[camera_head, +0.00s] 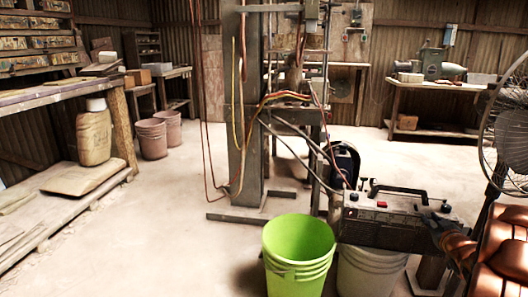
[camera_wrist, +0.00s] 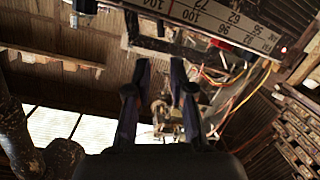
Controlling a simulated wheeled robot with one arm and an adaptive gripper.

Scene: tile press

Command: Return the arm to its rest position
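My gripper (camera_wrist: 160,82) shows in the wrist view with two dark fingers standing apart. The gap between the fingertips holds nothing; only the room behind shows through it. A light bar with printed numbers (camera_wrist: 215,20) runs across the top of the wrist view, beyond the fingers. Whether it touches the gripper cannot be told.
A green bucket (camera_head: 299,250) stands in front, beside a grey bucket (camera_head: 370,272) under a machine with a handle (camera_head: 392,215). A tall metal press (camera_head: 245,110) stands in the middle. A fan (camera_head: 512,135) is at right. Floor at left centre is clear.

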